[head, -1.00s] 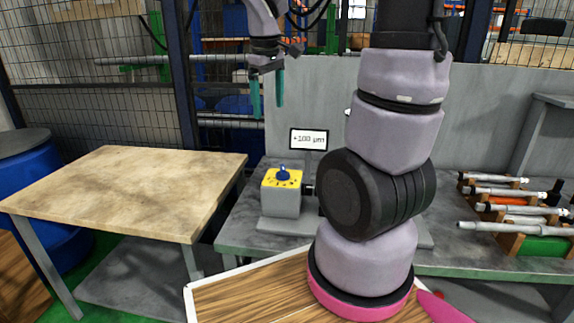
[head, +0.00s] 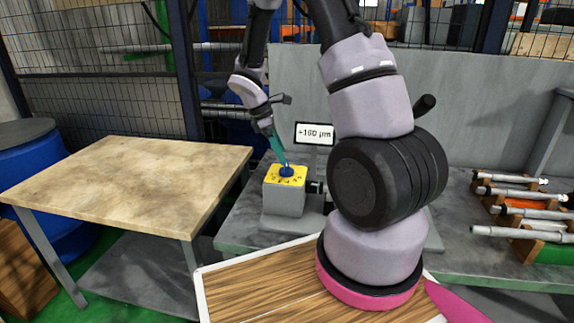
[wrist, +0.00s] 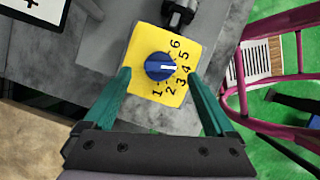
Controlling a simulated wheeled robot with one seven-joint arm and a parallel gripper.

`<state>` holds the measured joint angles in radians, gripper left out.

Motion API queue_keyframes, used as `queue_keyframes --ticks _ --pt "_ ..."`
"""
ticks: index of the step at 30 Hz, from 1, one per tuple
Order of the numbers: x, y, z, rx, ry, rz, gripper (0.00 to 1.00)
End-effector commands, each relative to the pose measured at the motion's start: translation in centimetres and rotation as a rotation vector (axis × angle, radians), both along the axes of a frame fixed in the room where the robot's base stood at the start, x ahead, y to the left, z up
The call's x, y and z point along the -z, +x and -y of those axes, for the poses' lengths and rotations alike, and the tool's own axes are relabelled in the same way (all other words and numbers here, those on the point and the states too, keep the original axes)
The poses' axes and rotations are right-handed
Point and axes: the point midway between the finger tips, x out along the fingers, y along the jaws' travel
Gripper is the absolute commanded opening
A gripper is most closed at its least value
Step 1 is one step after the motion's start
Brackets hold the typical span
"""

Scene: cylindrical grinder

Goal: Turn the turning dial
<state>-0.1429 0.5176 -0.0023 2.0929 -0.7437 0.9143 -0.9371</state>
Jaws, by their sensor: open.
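The turning dial (head: 286,171) is a blue knob on a yellow plate (head: 272,181) on top of a grey block (head: 284,199). In the wrist view the blue dial (wrist: 159,67) has a white pointer mark aimed right, near the 4 of the printed numbers 1 to 6. My gripper (head: 283,160) points down at the dial. In the wrist view its two green fingers (wrist: 160,75) are open, one on each side of the dial, with visible gaps. I cannot tell whether the fingertips are level with the knob.
A display reading +100 µm (head: 315,134) stands just behind the block. A wooden-topped table (head: 130,180) is at the left, bare. Several grey cylindrical tools (head: 512,191) lie on racks at the right of the grey bench. A pink frame (wrist: 280,75) shows in the wrist view.

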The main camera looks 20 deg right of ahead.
Motion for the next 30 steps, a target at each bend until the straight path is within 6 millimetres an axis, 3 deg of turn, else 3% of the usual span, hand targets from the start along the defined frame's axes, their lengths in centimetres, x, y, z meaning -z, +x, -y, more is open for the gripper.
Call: queue_keyframes --ticks 3,9,21,27,28,30 --pt "2.2 -0.3 0.9 0.001 -0.001 -0.003 0.9" --pt "4.5 -0.6 1.8 0.0 -0.001 -0.001 0.9" --pt "5.1 -0.7 2.0 0.001 0.0 0.002 0.9" --pt "5.1 -0.7 2.0 0.001 0.0 0.002 0.14" --pt "5.1 -0.7 2.0 0.001 0.0 0.002 0.06" --pt "5.1 -0.7 2.0 0.003 0.001 0.001 0.06"
